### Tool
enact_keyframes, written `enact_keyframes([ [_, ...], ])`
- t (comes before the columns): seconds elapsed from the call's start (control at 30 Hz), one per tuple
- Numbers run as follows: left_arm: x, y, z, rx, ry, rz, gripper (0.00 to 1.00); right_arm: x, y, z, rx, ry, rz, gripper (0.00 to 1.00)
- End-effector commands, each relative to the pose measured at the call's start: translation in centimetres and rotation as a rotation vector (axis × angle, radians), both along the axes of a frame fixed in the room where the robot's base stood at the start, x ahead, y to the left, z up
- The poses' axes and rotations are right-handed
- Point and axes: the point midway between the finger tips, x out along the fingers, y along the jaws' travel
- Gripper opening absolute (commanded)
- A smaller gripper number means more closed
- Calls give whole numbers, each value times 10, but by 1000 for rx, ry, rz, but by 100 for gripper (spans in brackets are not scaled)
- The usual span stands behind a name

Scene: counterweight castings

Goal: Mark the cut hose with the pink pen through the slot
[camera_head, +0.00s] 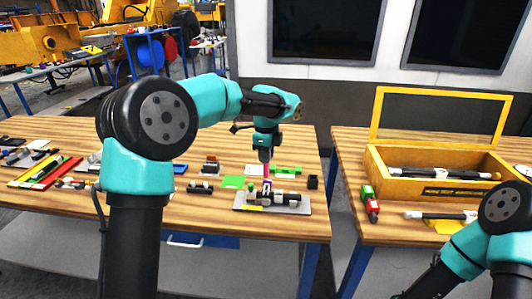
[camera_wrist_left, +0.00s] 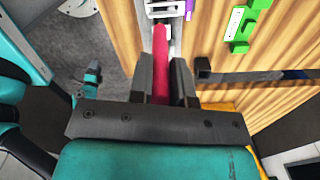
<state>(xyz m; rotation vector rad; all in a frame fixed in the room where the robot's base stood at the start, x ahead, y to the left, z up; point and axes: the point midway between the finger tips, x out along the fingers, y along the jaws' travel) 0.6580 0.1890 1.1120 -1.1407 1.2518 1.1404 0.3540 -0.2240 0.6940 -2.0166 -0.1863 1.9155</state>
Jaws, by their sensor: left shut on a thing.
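My left gripper (camera_head: 265,157) is shut on the pink pen (camera_head: 267,172) and holds it upright, tip down, over a grey plate (camera_head: 240,205) on the left bench. In the left wrist view the pen (camera_wrist_left: 160,62) lies between the two dark fingers of the left gripper (camera_wrist_left: 163,90). The pen's lower end reaches a small pale block with an opening (camera_wrist_left: 164,9); whether it is in the slot or touching the hose, I cannot tell. A dark piece with white parts, probably the cut hose (camera_head: 289,197), lies on the plate. My right gripper is out of view.
On the right bench are an open yellow crate (camera_head: 415,186) with rods, a red-and-green block (camera_head: 370,205) and a black-and-white rod (camera_head: 438,215). A gap separates the benches.

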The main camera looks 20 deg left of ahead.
Motion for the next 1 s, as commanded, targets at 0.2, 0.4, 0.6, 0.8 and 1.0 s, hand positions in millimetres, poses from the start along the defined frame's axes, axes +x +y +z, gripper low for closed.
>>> enact_keyframes([
  [0.2, 0, 0, -17, 0, 1, 0, 1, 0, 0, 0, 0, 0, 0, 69],
  [0.4, 0, 0, -32, 1, 1, 0, 1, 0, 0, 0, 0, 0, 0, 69],
  [0.6, 0, 0, -41, 0, 1, 0, 1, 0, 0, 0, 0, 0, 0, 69],
  [0.8, 0, 0, -44, 0, 0, 0, 1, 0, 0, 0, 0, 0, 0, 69],
  [1.0, 0, 0, -43, 0, 0, 0, 1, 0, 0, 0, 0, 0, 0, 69],
])
